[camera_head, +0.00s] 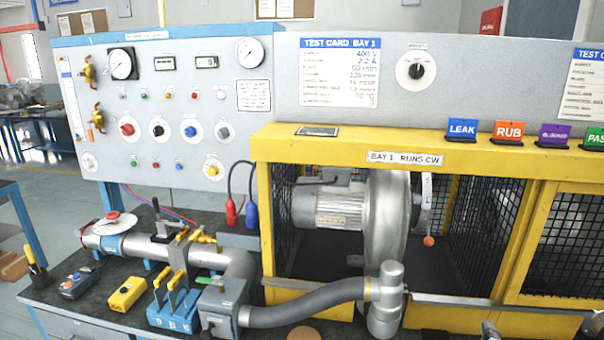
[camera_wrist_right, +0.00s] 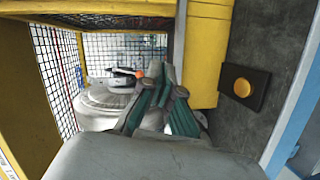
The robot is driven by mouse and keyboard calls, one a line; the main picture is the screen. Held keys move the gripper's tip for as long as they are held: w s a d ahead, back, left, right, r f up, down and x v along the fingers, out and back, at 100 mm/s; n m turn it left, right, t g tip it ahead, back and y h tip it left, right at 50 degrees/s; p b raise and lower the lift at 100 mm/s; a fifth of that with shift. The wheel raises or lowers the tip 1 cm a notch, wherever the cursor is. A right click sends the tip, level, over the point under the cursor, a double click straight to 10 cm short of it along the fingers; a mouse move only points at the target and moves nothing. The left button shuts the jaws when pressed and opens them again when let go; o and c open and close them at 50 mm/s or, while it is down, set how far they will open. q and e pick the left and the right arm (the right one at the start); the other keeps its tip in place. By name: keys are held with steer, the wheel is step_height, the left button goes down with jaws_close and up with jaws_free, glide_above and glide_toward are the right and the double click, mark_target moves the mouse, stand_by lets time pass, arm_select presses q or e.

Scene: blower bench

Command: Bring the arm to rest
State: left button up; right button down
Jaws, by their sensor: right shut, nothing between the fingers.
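My right gripper (camera_wrist_right: 160,82) shows in the wrist view with its dark green-padded fingers drawn together and nothing between them. It points towards the yellow cage with black mesh (camera_wrist_right: 55,65). In the head view only a small grey part of it (camera_head: 490,330) shows at the bottom edge, in front of the cage's lower rail; the rest is cut off. The silver blower (camera_head: 386,220) stands inside the cage, apart from the gripper. An orange ball (camera_head: 429,241) shows beside the blower. My left gripper is not in view.
A grey hose (camera_head: 310,303) runs to a light grey fitting (camera_head: 386,300) before the cage. The bench's left part holds a pipe (camera_head: 150,247), blue valve rack (camera_head: 172,310) and yellow box (camera_head: 127,293). Coloured cards (camera_head: 509,131) stand on the cage top. The gauge panel (camera_head: 180,110) rises behind.

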steer(key=s+a+f+m+g+y, duration=0.3)
steer(key=s+a+f, duration=0.1)
steer(key=s+a, duration=0.45)
steer(key=s+a+f+m+g+y, duration=0.2)
steer(key=s+a+f+g, duration=0.15)
steer(key=s+a, duration=0.5)
steer(key=s+a+f+m+g+y, duration=0.35)
steer(key=s+a, duration=0.25)
steer(key=s, duration=0.5)
step_height(320, 180, down, 27)
steer(key=s+g, duration=0.2)
steer(key=s+d+f+n, duration=0.1)
steer(key=s+d+f, duration=0.1)
steer(key=s+f, duration=1.3)
steer(key=shift+s+d+g+h, duration=0.4)
steer(key=shift+s+h, duration=0.05)
steer(key=shift+s, duration=0.25)
steer(key=shift+s, duration=0.1)
